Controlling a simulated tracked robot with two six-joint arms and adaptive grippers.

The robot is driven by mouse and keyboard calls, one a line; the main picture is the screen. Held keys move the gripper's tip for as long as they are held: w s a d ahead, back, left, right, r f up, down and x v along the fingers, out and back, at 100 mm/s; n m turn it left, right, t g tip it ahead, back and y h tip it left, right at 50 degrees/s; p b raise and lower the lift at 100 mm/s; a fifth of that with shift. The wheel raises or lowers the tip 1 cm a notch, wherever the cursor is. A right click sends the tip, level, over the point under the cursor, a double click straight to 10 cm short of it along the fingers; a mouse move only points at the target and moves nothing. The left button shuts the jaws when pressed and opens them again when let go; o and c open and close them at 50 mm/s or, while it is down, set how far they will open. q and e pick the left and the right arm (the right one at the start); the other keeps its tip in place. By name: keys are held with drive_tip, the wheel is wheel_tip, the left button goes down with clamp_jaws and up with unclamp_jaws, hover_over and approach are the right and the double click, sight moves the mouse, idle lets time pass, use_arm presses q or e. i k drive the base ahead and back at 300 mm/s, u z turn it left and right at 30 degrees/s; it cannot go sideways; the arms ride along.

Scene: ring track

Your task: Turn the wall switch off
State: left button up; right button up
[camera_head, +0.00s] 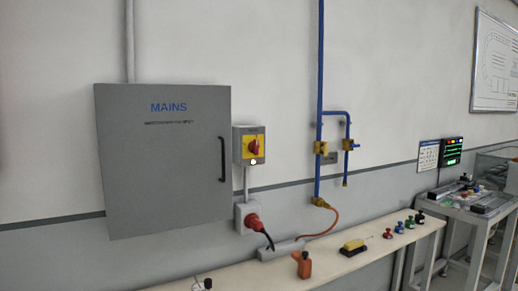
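The wall switch (241,155) is a small grey box with a yellow face and a red rotary knob (253,146). It is on the wall just right of the large grey MAINS cabinet (160,165). A small white round spot shows below the knob. The knob looks roughly upright, but it is too small to tell its setting for sure. A grey conduit runs down from the switch to a socket box with a red plug (252,221) and a black cable. Neither of my grippers is in view.
A narrow pale shelf (350,262) runs along the wall below. On it are an orange object (303,264), a yellow-and-black object (353,247) and several small coloured items. Blue pipes (320,90) rise right of the switch. A metal table (480,213) stands far right.

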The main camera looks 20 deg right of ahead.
sight(254, 147)
drive_tip(key=i, duration=0.85)
drive_tip(key=u, duration=0.2)
drive_tip(key=k, duration=0.9)
drive_tip(key=z, duration=0.2)
drive_tip(key=i, duration=0.85)
drive_tip(key=u, duration=0.05)
